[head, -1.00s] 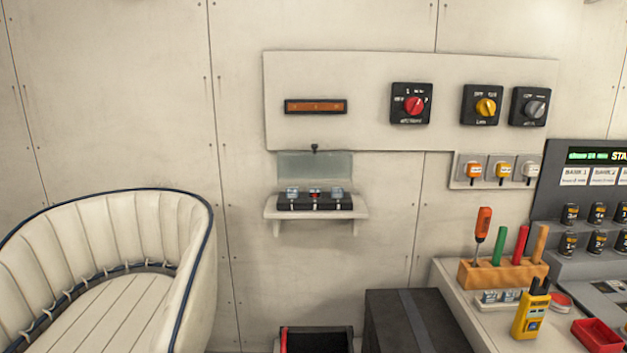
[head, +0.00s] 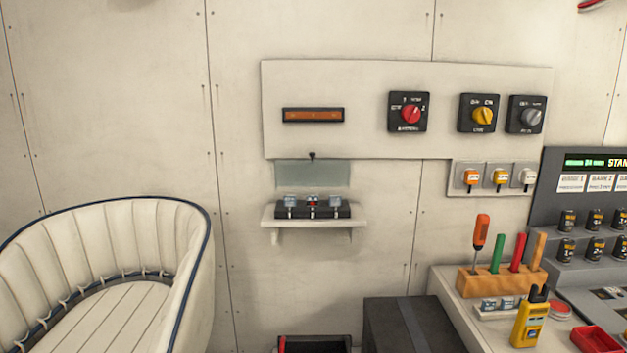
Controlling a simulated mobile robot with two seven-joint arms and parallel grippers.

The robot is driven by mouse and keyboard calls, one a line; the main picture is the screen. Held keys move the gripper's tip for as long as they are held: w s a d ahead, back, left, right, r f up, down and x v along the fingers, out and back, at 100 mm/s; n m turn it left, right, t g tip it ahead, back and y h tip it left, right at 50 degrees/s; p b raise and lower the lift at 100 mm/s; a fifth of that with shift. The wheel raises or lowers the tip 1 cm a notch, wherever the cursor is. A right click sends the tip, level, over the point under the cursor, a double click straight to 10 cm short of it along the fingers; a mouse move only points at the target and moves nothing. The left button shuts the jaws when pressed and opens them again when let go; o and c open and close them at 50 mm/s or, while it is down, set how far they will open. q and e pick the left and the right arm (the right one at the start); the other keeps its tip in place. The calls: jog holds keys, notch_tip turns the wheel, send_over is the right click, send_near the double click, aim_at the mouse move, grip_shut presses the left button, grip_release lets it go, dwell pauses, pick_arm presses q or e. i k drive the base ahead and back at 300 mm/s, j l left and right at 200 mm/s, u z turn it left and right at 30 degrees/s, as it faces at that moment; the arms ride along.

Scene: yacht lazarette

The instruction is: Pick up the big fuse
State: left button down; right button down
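A black fuse block (head: 313,213) sits on a small white wall shelf (head: 313,223) in the middle of the head view. It carries small pale blue-grey pieces and a red spot at its centre. Similar small blue-grey pieces (head: 497,304) lie in a white holder at the left front of the bench at right. I cannot tell which of these, if any, is the big fuse. Neither of my grippers is in view.
The bench (head: 450,283) holds a wooden tool rack (head: 500,281), a yellow handheld meter (head: 530,320) and a red tray (head: 597,340). A dark box (head: 410,325) stands left of it. A cream padded seat (head: 110,270) fills the lower left. Switches (head: 408,112) line the wall panel.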

aim_at(312, 200)
jog(key=i+j+z, duration=0.1)
jog(key=z, duration=0.4)
jog(key=i+j+z, duration=0.2)
jog(key=z, duration=0.3)
jog(key=i+j+z, duration=0.2)
jog(key=z, duration=0.3)
